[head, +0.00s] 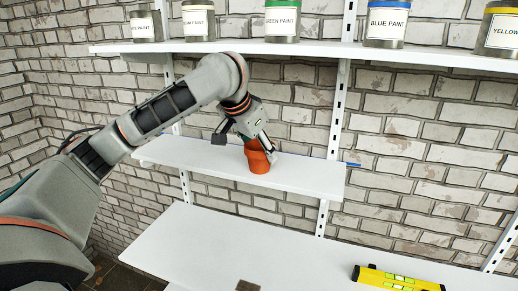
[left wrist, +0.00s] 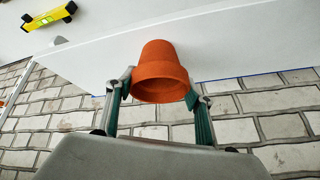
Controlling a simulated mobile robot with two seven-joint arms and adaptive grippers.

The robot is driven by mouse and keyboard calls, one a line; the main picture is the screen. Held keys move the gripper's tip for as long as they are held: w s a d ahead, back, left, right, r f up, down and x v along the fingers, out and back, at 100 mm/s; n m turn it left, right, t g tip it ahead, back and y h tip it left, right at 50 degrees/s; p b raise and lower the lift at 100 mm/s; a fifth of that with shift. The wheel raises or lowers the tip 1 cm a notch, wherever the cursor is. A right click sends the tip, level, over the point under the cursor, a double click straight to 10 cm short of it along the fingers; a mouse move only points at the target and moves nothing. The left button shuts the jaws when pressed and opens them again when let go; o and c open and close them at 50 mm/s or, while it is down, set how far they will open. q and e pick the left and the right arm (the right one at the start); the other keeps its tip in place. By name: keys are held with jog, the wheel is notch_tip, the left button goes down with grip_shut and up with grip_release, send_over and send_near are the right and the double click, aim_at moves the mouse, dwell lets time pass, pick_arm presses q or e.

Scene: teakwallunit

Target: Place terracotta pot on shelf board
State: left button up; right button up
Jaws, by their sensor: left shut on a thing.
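The terracotta pot (head: 257,158) is at the middle white shelf board (head: 312,178), near the board's center. My left gripper (head: 246,143) is shut on the pot from above, with one finger on each side of its rim. In the left wrist view the pot (left wrist: 160,72) sits between the two fingers (left wrist: 160,90), its rim toward the gripper and its narrow base toward the white board (left wrist: 240,45). The pot looks slightly tilted in the head view. I cannot tell whether its base touches the board. My right gripper is not in view.
Several labelled paint cans, such as the green one (head: 283,20), stand on the upper shelf (head: 230,47). A yellow level (head: 395,280) and a small brown block (head: 247,286) lie on the lower board (head: 210,240). The middle board is clear on both sides of the pot.

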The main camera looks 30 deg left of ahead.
pick_arm(q)
jog(key=shift+s, duration=0.1)
jog(key=o, duration=1.2)
jog(key=shift+f, duration=0.1)
jog(key=shift+r, duration=0.4)
jog(key=v, duration=0.7)
jog(key=shift+s, duration=0.15)
